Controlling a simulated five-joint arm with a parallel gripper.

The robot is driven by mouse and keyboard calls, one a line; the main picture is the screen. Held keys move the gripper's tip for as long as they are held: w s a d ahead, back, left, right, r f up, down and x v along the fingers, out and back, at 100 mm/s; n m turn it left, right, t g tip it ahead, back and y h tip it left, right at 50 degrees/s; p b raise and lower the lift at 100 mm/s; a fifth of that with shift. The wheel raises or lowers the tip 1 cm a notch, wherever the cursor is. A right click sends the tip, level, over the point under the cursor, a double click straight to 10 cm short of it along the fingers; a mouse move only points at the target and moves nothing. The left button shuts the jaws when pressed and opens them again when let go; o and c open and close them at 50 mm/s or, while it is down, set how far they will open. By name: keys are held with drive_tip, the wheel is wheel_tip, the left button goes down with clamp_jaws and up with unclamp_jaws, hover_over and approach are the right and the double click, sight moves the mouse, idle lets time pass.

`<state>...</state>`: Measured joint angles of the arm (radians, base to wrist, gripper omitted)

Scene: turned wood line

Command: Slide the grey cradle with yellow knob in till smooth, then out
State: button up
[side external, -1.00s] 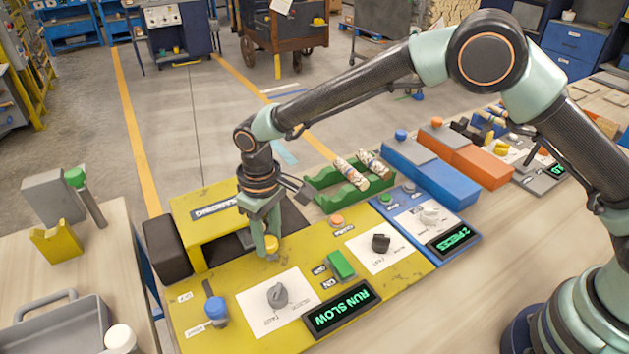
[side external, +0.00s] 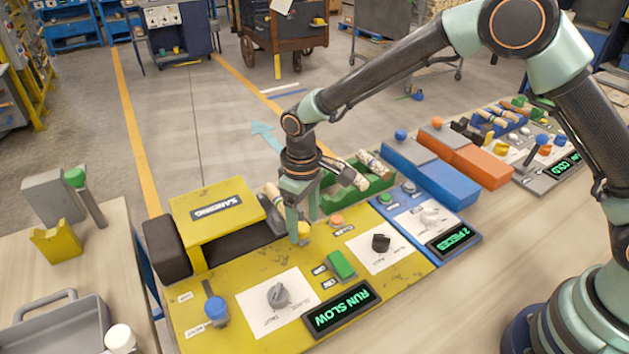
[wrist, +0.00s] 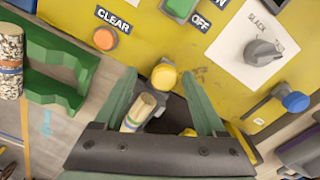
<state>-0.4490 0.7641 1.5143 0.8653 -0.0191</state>
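The yellow sanding machine (side external: 215,205) has a SANDING sign and a green display (side external: 342,308) reading RUN SLOW. The grey cradle's yellow knob (side external: 303,229) is at the right of the sanding housing. My gripper (side external: 299,215) reaches down around it. A pale wooden piece (wrist: 139,111) with coloured bands lies behind the knob, partly between my fingers. It also shows beside the housing (side external: 272,194). The cradle body (wrist: 172,112) is mostly hidden by my gripper.
A green rack (side external: 325,201) with speckled turned pieces stands just right of my gripper. On the yellow panel are an orange CLEAR button (side external: 336,220), a green switch (side external: 341,264), a grey dial (side external: 278,295) and a blue-knobbed lever (side external: 215,308). A blue panel reads 2 PIECES.

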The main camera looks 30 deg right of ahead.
drive_tip(key=shift+a, duration=0.1)
drive_tip(key=shift+r, duration=0.55)
wheel_tip(320, 180, up, 11)
idle(0.4)
drive_tip(key=s+d+r+m+t, duration=0.1)
drive_tip(key=s+d+r, duration=0.2)
drive_tip(key=d+r, duration=0.25)
drive_tip(key=s+d+r+m+t, duration=0.2)
drive_tip(key=s+d+r, duration=0.15)
drive_tip(key=d, duration=0.35)
drive_tip(key=s+d+m+t, duration=0.2)
drive_tip(key=s+d, duration=0.6)
drive_tip(key=shift+s+d+f+t, duration=0.15)
drive_tip(key=shift+d+t, duration=0.1)
drive_tip(key=shift+t, duration=0.05)
